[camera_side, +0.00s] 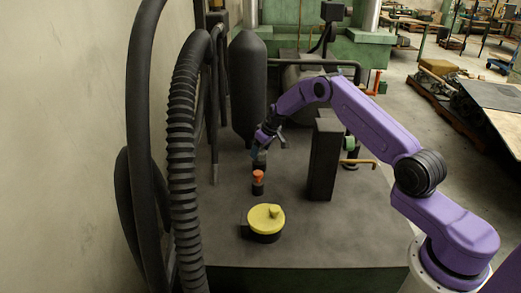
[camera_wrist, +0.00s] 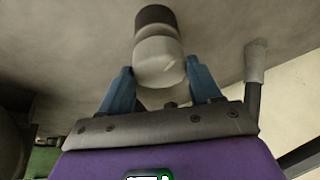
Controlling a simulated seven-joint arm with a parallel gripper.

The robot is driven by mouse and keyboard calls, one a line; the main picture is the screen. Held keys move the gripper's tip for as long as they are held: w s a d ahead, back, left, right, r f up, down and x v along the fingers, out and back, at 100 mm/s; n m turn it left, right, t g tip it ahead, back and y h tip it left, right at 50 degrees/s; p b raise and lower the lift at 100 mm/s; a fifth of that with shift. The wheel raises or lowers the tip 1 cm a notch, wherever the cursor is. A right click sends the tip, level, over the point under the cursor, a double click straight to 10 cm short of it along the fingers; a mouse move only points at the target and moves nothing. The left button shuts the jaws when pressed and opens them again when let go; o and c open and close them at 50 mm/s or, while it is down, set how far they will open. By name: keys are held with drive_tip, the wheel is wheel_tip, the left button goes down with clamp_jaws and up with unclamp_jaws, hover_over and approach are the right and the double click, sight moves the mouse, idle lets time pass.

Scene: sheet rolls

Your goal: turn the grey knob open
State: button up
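The grey knob (camera_wrist: 158,62) is a pale rounded cap on a dark collar (camera_wrist: 156,16), seen close up in the wrist view. My gripper (camera_wrist: 160,68) has its two blue fingers apart, one on each side of the knob, with the tips close to its sides. I cannot tell whether they touch it. In the side view my gripper (camera_side: 261,152) points down over the dark bench, just behind the red knob. There the grey knob is small and mostly hidden by the gripper, so its turn angle is not readable.
A red knob (camera_side: 258,177) and a yellow round handle (camera_side: 265,218) stand nearer on the bench (camera_side: 330,235). A dark upright box (camera_side: 323,160) is to the right, beside a green part and a brass lever (camera_side: 358,162). Ribbed hoses (camera_side: 183,150) and a dark cylinder (camera_side: 247,85) are left.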

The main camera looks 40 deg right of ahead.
drive_tip(key=shift+n, duration=0.3)
drive_tip(key=n+y, duration=0.1)
drive_tip(key=n, duration=0.1)
drive_tip(key=n+y, duration=0.1)
drive_tip(key=n, duration=0.1)
drive_tip(key=shift+d+g, duration=0.15)
drive_tip(key=shift+g, duration=0.25)
drive_tip(key=n+g, duration=0.1)
drive_tip(key=n, duration=0.3)
drive_tip(key=shift+w+y, duration=0.1)
drive_tip(key=shift+y, duration=0.3)
drive_tip(key=shift+d+n+g, duration=0.1)
drive_tip(key=shift+n+g, duration=0.2)
drive_tip(key=shift+n, duration=0.7)
drive_tip(key=o, duration=1.1)
drive_tip(key=shift+c, duration=0.2)
drive_tip(key=shift+r, duration=0.15)
drive_tip(key=v, duration=1.7)
drive_tip(key=shift+d, duration=0.45)
